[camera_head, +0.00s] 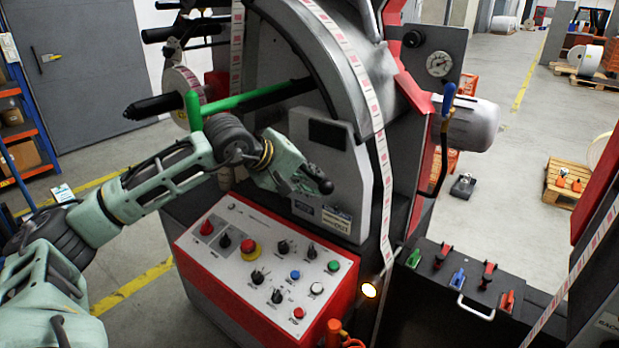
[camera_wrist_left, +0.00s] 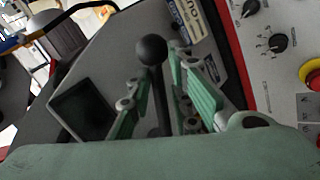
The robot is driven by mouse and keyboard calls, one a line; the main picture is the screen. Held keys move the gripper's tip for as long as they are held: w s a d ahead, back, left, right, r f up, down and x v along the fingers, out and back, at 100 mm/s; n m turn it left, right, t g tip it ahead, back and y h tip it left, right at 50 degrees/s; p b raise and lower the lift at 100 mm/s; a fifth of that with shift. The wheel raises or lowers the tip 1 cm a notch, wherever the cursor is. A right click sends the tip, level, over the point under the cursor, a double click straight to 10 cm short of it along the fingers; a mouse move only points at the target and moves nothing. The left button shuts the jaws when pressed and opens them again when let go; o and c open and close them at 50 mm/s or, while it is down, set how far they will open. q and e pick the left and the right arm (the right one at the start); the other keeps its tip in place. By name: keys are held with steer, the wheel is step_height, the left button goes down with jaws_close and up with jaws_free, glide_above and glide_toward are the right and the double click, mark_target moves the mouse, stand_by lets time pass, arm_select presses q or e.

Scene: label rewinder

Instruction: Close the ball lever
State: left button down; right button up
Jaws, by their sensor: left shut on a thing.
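The ball lever (camera_wrist_left: 151,50) is a black ball on a dark rod in the left wrist view. Its rod stands between the two green fingers of my left gripper (camera_wrist_left: 162,85), and the ball sticks out past the fingertips. In the head view the black ball (camera_head: 325,187) shows just right of my left gripper (camera_head: 302,182), in front of the grey panel (camera_head: 335,150). My left gripper is shut on the lever. The fingers hide most of the rod in the head view. My right gripper is not in view.
A red-edged control panel (camera_head: 222,258) with knobs and a yellow-red emergency button (camera_head: 249,248) lies below my left gripper. A green bar (camera_head: 260,96) runs above my left wrist. A label strip (camera_head: 372,115) passes right of the lever.

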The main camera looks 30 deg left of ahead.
arm_select(q)
steer(key=shift+f, duration=0.1)
steer(key=c, duration=2)
jaws_free()
steer(key=shift+c, duration=0.2)
steer(key=o, duration=0.5)
steer(key=shift+w, duration=0.3)
steer(key=shift+s, duration=0.2)
steer(key=shift+s+a+r, duration=0.15)
steer(key=shift+s+r, duration=0.1)
steer(key=shift+r, duration=0.1)
steer(key=shift+v, duration=5.6)
